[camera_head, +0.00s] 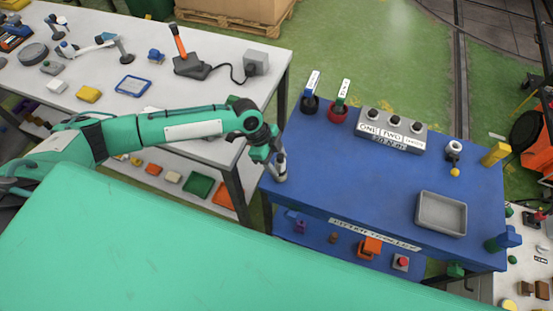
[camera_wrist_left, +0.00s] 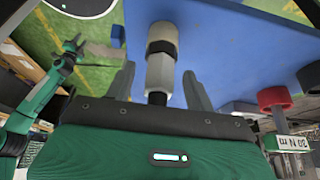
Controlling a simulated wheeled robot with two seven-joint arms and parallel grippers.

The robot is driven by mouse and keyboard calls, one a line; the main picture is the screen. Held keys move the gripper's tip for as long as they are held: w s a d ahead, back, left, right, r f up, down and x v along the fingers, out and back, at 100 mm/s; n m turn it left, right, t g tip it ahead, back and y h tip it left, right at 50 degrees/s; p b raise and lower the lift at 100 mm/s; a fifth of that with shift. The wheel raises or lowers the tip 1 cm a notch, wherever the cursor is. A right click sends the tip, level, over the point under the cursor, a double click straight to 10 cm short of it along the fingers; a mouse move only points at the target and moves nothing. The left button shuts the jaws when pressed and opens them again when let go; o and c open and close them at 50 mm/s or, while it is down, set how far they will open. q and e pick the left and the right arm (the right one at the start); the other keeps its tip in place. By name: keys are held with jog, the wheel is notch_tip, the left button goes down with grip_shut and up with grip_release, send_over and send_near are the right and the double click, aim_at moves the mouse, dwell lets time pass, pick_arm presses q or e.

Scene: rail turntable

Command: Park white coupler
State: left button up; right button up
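My left gripper (camera_head: 277,165) is low over the near left corner of the blue table, pointing down. In the left wrist view its two fingers (camera_wrist_left: 160,88) stand apart on either side of a pale grey-white cylinder with a black band, which looks like the white coupler (camera_wrist_left: 158,70). Gaps show between it and both fingers. In the head view a small pale part of it shows by the fingertips, mostly hidden.
On the blue table (camera_head: 320,175) stand a black holder (camera_head: 310,106), a red holder (camera_head: 337,113), a grey labelled block with several sockets (camera_head: 391,131), a white fitting with a yellow ball (camera_head: 453,150), and a grey tray (camera_head: 441,214). The table's middle is clear.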

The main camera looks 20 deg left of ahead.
pick_arm(q)
jog(key=b+v, duration=0.4)
jog(key=v, duration=0.9)
jog(key=shift+a+r, duration=0.2)
jog(key=shift+r, duration=0.15)
